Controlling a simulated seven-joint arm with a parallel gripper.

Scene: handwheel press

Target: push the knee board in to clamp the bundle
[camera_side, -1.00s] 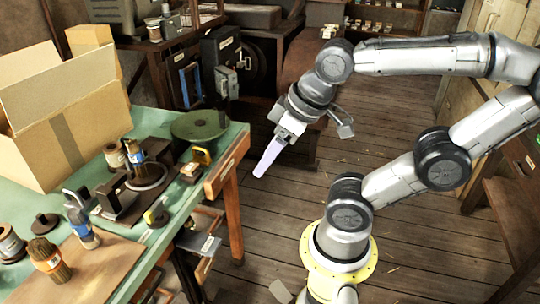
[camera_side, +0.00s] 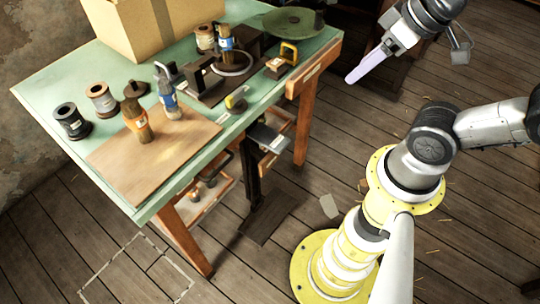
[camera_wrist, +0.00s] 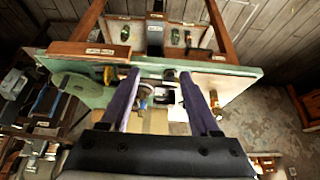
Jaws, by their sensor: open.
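The knee board looks to be the dark grey plate (camera_side: 268,138) with a pale label, jutting out under the table's front edge beside a dark upright post. The bundle, a brown bristle bundle with a blue band (camera_side: 226,42), stands upright in the ring of the press (camera_side: 205,82) on the table. My gripper (camera_side: 353,76) is right of the table's right end, in free air and apart from the plate. In the wrist view its two purple fingers (camera_wrist: 159,74) are spread with nothing held between them. Whether the press touches the bundle is too small to tell.
Table legs and a shelf tray (camera_side: 208,195) flank the plate. A dark board (camera_side: 262,217) lies on the floor. Floor right of the table is mostly clear.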

